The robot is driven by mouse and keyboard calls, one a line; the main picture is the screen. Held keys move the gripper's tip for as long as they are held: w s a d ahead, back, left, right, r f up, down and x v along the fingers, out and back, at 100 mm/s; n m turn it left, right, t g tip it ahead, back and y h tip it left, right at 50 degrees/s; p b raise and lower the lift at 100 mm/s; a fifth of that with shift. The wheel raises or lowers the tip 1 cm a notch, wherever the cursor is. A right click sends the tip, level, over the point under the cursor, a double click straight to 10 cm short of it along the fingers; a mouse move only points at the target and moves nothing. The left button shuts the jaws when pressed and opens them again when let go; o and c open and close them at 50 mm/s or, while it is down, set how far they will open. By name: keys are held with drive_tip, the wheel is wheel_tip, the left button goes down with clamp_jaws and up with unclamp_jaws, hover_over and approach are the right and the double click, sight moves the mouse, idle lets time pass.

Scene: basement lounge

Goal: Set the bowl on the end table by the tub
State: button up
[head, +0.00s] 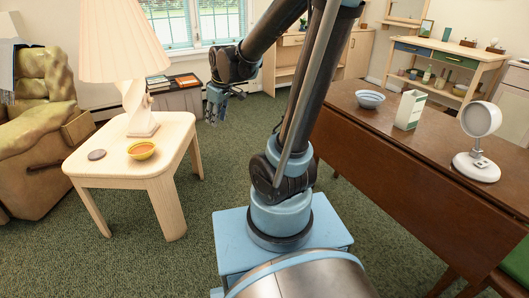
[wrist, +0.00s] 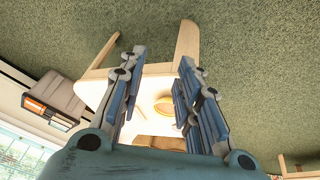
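A blue-grey bowl (head: 370,99) stands upright on the brown table at the right in the head view. A yellow round vessel with an orange inside, bowl or tub (head: 142,151), stands on the pale end table (head: 112,158) at the left. In the wrist view the yellow vessel (wrist: 184,121) is partly hidden behind the right finger, and the end table (wrist: 155,86) shows between the fingers. My gripper (head: 216,108) hangs in the air to the right of the end table, apart from both vessels. In the wrist view my gripper (wrist: 162,60) is open and empty.
A white carton (head: 410,110) and a round white mirror-like stand (head: 480,140) are on the brown table (head: 370,140). An armchair (head: 40,150) stands far left.

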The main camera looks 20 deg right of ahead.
drive_tip(key=s+d+f+m+h, duration=0.1)
drive_tip(key=s+d+f+m, duration=0.1)
drive_tip(key=s+d+m, duration=0.2)
drive_tip(key=s+d+f+m+g+h, duration=0.1)
drive_tip(key=s+d+f+m, duration=0.2)
drive_tip(key=s+d, duration=0.6)
drive_tip(key=s+m, duration=0.2)
drive_tip(key=s, duration=0.6)
drive_tip(key=shift+d+g, duration=0.3)
drive_tip(key=shift+d, duration=0.05)
drive_tip(key=shift+w+f, duration=0.15)
drive_tip(key=shift+w, duration=0.25)
idle(0.5)
